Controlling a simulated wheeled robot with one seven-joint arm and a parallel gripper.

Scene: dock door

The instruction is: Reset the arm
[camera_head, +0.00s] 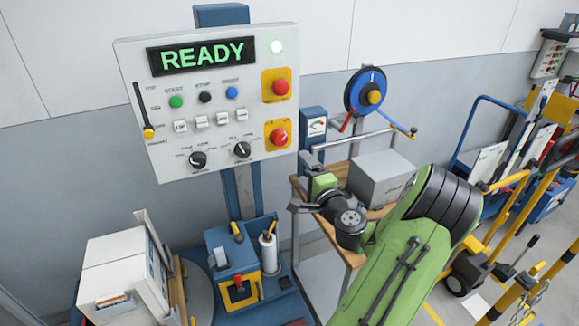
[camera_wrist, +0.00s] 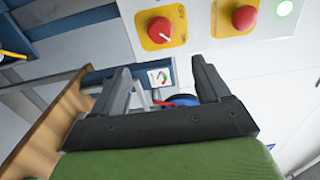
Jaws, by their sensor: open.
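A white control panel (camera_head: 217,100) stands on a blue post. Its display (camera_head: 201,56) reads READY in green, and a green lamp (camera_head: 276,46) is lit. In the wrist view my gripper (camera_wrist: 163,82) is open, with nothing held between the fingers.
A wooden-topped bench (camera_head: 380,212) with a grey box (camera_head: 381,178) is beside my arm. A blue wheel (camera_head: 366,92) and a gauge (camera_head: 317,127) are behind it. Carts stand at right.

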